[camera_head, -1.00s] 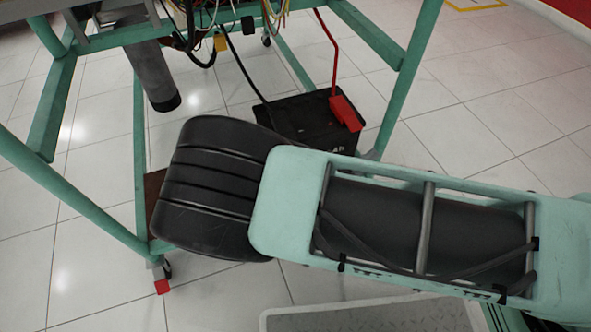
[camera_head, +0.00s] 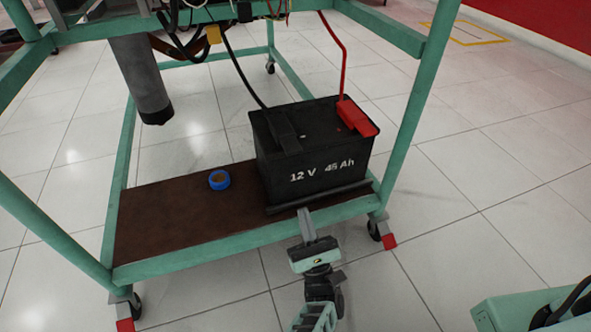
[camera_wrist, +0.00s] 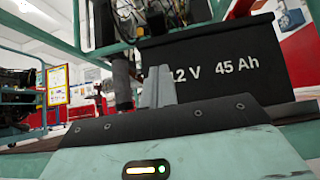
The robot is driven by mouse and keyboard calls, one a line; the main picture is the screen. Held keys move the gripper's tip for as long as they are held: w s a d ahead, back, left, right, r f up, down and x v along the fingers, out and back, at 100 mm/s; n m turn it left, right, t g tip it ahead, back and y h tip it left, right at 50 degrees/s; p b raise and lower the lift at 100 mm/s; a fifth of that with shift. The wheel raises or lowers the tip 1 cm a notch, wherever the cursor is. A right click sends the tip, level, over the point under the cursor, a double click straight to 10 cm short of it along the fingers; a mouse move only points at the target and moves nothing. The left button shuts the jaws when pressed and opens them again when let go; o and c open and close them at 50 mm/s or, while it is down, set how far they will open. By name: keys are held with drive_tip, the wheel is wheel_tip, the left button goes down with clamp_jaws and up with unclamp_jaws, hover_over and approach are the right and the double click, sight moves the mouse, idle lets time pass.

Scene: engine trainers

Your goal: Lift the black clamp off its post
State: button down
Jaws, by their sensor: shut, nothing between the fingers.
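The black clamp (camera_head: 285,137) sits on top of the left part of the black battery (camera_head: 319,178), with a black cable rising from it. The post under the clamp is hidden. My gripper (camera_head: 304,212) is shut and empty, low in front of the battery's front face, below the level of the clamp. In the wrist view the shut fingers (camera_wrist: 158,85) stand up before the battery (camera_wrist: 215,65) and its "45 Ah" lettering. The clamp cannot be made out in the wrist view.
A red clamp (camera_head: 357,120) with a red cable sits on the battery's right. The battery stands on a brown shelf (camera_head: 165,215) in a green wheeled frame, beside a blue tape roll (camera_head: 219,180). Green posts (camera_head: 418,100) flank the shelf. A grey pipe (camera_head: 140,80) hangs above.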

drive_tip(key=b, duration=0.7)
approach(291, 146)
drive_tip(key=w+a+r, duration=0.1)
drive_tip(key=w+r, duration=0.1)
drive_tip(key=w, duration=0.3)
drive_tip(key=shift+r, duration=0.55)
drive_tip(key=shift+r+p, duration=0.1)
drive_tip(key=shift+p, duration=0.25)
